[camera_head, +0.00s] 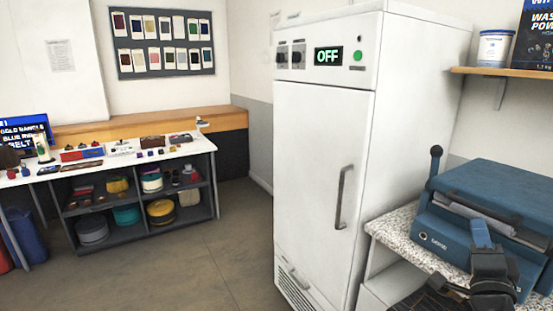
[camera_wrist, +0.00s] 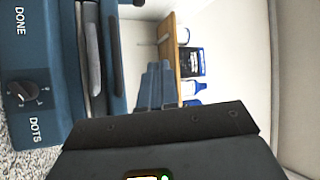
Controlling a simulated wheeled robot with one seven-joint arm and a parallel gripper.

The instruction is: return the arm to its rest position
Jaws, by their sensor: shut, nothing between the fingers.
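My gripper (camera_head: 481,230) is at the lower right of the head view, in front of the blue press on the speckled worktop. Its bluish fingers are together with nothing between them, and its dark body is below them. In the wrist view the closed fingers (camera_wrist: 155,82) show beside the press. I cannot tell how much space lies between the fingers and the press. The rest of my arm is mostly out of view.
The blue press (camera_head: 445,240) stands on a speckled worktop (camera_head: 395,232). A white cabinet (camera_head: 318,170) reading "OFF" stands left of it, door shut. A shelf (camera_head: 500,72) holds a tub and a box above. Floor (camera_head: 215,255) is clear before the cluttered white table (camera_head: 180,148).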

